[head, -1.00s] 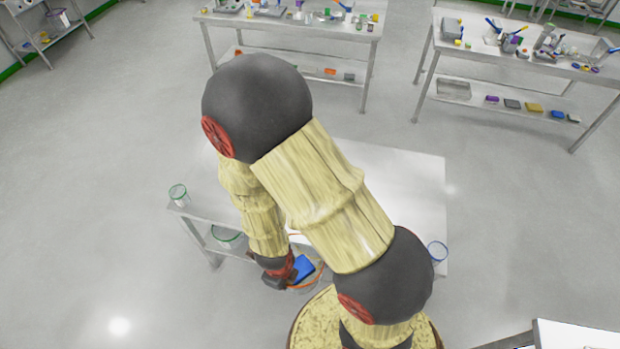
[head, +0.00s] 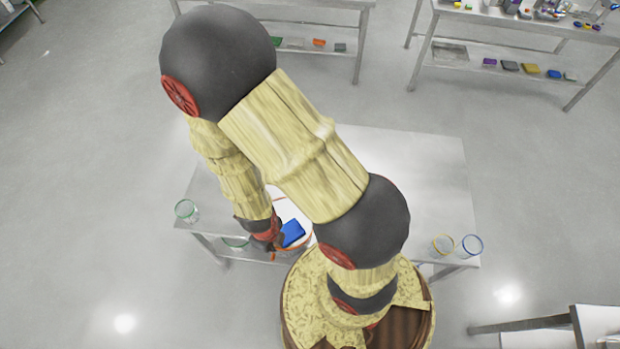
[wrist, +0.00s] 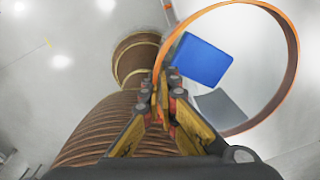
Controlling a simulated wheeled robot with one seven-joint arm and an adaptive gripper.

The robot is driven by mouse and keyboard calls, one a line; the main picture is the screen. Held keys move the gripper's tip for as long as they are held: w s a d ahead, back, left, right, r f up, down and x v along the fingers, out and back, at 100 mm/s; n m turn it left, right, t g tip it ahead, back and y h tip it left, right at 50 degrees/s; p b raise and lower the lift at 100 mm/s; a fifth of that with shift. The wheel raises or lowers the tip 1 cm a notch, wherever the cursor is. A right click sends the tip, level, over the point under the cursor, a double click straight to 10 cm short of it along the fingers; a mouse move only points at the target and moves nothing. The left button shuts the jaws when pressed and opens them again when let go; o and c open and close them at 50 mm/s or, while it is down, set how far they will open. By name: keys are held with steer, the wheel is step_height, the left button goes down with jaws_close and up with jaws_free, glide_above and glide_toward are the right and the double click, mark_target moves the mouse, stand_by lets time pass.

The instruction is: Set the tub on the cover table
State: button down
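The tub is a pale round container with an orange rim (wrist: 294,60), holding a blue block (wrist: 201,60) and a dark grey piece (wrist: 221,107). In the head view the tub (head: 308,241) is partly hidden by my arm and overlaps the front edge of the grey metal table (head: 425,180), likely the cover table. I cannot tell its height above the top. My gripper (wrist: 165,98) has its fingers together at the tub's rim and appears shut on it. In the head view my gripper (head: 268,240) is at the tub's left side.
A green-rimmed clear container (head: 187,211) stands at the table's left end. Yellow-rimmed (head: 443,245) and blue-rimmed (head: 472,245) ones are at the right front corner. Another green-rimmed one (head: 236,243) is lower down. Loaded benches stand behind.

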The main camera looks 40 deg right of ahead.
steer(key=w+d+f, duration=0.1)
steer(key=w+d, duration=0.1)
steer(key=w+d+f, duration=0.1)
steer(key=w, duration=0.2)
steer(key=w+d+f, duration=0.2)
steer(key=shift+w+d, duration=0.15)
steer(key=shift+d, duration=0.2)
steer(key=w+f, duration=0.1)
steer(key=d+f, duration=0.1)
steer(key=w+d+f, duration=0.1)
steer(key=f, duration=0.1)
steer(key=shift+w+f+b, duration=0.1)
steer(key=shift+w+b, duration=0.2)
steer(key=shift+w+d+f+b, duration=0.15)
steer(key=shift+w+f+b, duration=0.1)
steer(key=shift+f, duration=0.55)
steer(key=shift+w+d+f+b, duration=0.2)
steer(key=shift+f+b, duration=0.1)
steer(key=shift+f, duration=0.5)
steer(key=shift+w+d+f+b, duration=0.15)
steer(key=shift+f+b, duration=0.1)
steer(key=shift+f, duration=0.55)
steer(key=shift+f, duration=0.2)
steer(key=c, duration=2)
jaws_free()
steer(key=shift+c, duration=0.2)
steer(key=shift+r, duration=0.2)
